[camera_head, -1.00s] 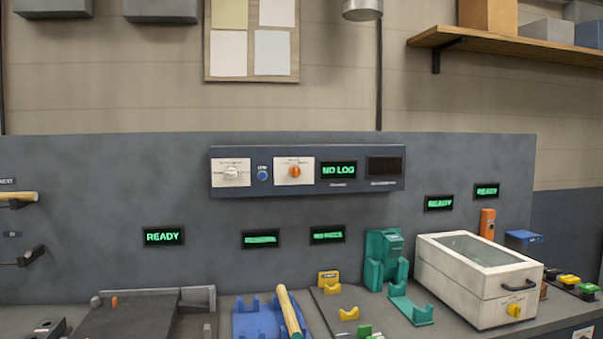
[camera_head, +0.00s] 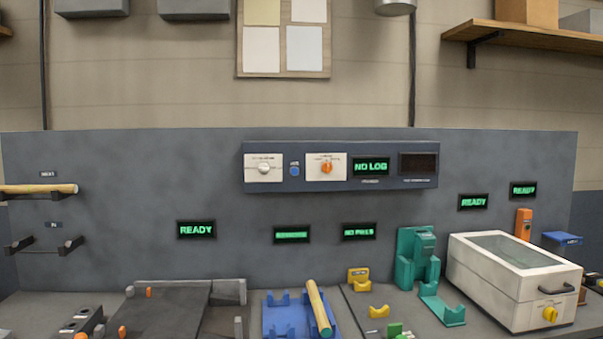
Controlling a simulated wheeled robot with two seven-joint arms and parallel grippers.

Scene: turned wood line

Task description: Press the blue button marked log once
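A small round blue button (camera_head: 294,171) sits on the dark blue control panel (camera_head: 340,184) on the grey back wall. Its small label above is too small to read surely. It lies between a white plate with a pale knob (camera_head: 264,169) and a white plate with an orange knob (camera_head: 326,168). To the right, a display (camera_head: 371,166) on the same panel reads NO LOG in green. Neither of my grippers is in view, and nothing covers the button.
Below the panel, the bench holds a blue cradle (camera_head: 281,320) with a wooden rod (camera_head: 319,307), a teal fixture (camera_head: 412,257) and a white lidded box (camera_head: 520,285). A rack with a wooden rod (camera_head: 40,189) is at left.

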